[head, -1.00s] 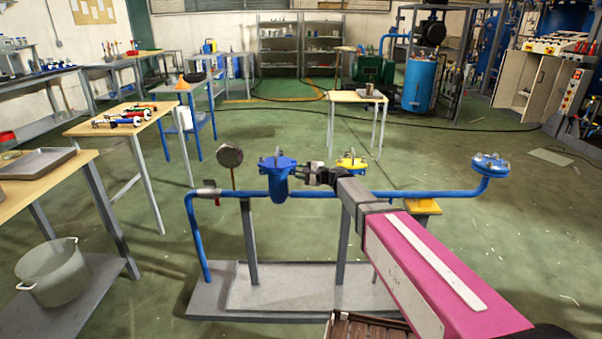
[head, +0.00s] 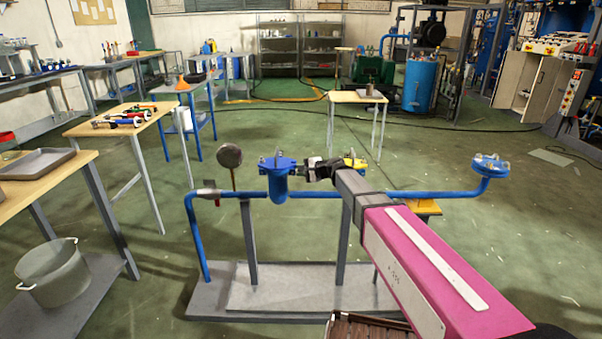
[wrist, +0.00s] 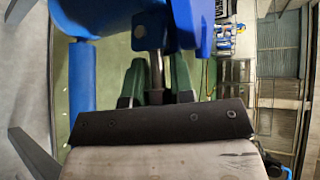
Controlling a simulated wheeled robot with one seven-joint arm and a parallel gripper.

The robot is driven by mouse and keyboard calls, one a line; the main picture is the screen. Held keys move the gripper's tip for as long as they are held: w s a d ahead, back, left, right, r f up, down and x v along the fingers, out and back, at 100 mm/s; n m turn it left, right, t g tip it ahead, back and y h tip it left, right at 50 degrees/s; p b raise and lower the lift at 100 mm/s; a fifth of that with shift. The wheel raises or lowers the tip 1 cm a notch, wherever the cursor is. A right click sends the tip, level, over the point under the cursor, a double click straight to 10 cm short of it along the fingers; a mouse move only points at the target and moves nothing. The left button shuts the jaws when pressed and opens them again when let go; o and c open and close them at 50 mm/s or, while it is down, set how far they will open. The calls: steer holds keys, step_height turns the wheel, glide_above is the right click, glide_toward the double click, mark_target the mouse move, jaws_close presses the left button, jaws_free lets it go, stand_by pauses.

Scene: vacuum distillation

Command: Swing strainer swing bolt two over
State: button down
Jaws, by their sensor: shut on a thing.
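The blue strainer (head: 278,186) stands in the blue pipe run, with a lid and small metal bolts (head: 277,160) on top. In the wrist view its blue body and a lug (wrist: 150,32) fill the upper middle. My gripper (head: 309,172) is at the strainer's right side. In the wrist view my gripper (wrist: 157,88) has its dark green fingers on either side of a metal swing bolt (wrist: 157,68), shut on its shank. The bolt runs up to the lug. The bolt's far end and the grip contact are partly hidden.
A yellow-topped fitting (head: 355,162) sits behind my wrist, partly hidden. A blue flanged pipe end (head: 490,165) rises at the right, and a round gauge (head: 229,156) stands at the left. The grey skid base (head: 290,288) lies below.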

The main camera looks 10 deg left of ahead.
steer(key=shift+a+r+n+h, duration=0.1)
steer(key=shift+r+n+h, duration=0.25)
steer(key=shift+h, duration=0.45)
steer(key=shift+a+r+n+h, duration=0.1)
steer(key=shift+r+n+h, duration=0.2)
steer(key=shift+h, duration=0.5)
steer(key=c, duration=1.2)
jaws_free()
steer(key=shift+d+f, duration=0.1)
steer(key=shift+f, duration=0.05)
